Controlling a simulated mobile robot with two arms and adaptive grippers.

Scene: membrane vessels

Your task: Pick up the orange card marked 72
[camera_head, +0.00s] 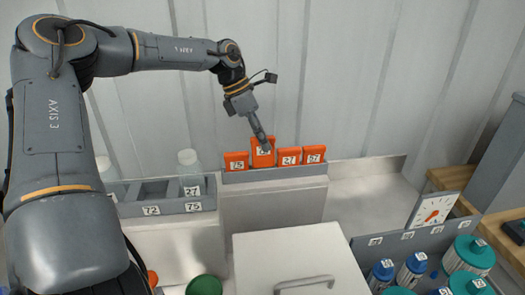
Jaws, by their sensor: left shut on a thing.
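My left gripper (266,147) reaches down from the upper left and is shut on an orange card (258,161) in the grey card holder (272,175). This card stands higher than its neighbours. Its white label is partly covered by my fingers, so I cannot read the number. To its left is an orange card (236,168) that seems marked 75. To its right are two more orange cards, one (289,163) that seems marked 27 and one (314,161) whose number looks like 97. My right gripper is not in view.
A white lidded box (295,258) is in front.

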